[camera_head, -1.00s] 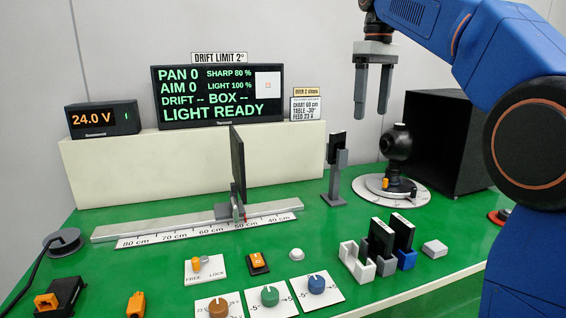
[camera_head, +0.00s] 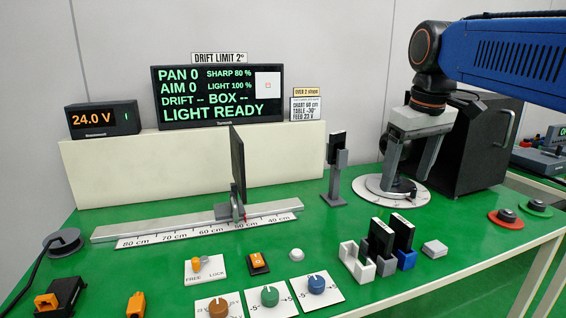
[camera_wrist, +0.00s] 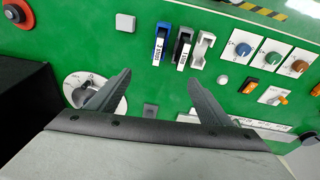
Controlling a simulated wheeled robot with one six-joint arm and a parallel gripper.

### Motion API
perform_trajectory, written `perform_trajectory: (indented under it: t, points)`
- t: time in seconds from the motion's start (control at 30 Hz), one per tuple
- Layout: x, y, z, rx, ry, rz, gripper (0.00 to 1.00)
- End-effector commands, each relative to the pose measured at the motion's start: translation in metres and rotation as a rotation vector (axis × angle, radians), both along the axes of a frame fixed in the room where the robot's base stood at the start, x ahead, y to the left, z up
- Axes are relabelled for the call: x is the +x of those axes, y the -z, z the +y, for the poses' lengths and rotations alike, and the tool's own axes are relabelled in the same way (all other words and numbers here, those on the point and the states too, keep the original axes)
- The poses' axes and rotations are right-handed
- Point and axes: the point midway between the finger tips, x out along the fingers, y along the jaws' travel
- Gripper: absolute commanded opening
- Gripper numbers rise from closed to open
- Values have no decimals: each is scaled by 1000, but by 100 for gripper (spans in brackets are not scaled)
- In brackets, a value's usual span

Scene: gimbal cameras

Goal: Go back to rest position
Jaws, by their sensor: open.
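My gripper (camera_head: 408,166) is open and empty, with its two grey fingers pointing down in front of the round white turntable (camera_head: 413,199) and the black box. In the wrist view its fingers (camera_wrist: 155,95) are spread apart over the green table. The dark gimbal camera (camera_wrist: 82,94) on the turntable shows there beside the left finger. In the head view the arm and gripper mostly hide the gimbal camera.
A black box (camera_head: 478,140) stands right behind my gripper. A chart rail (camera_head: 190,221) with a dark upright panel (camera_head: 237,165) lies left. A red button (camera_head: 506,218) is right.

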Motion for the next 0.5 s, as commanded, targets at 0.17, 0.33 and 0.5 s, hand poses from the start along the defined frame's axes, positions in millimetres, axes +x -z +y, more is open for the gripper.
perform_trajectory:
  t: [0.17,0.33,0.5]
  points:
    - [-47,51,-9,19,83,-49,73]
    - [-85,101,-15,38,157,-92,73]
    - [-126,159,-20,62,235,-139,73]
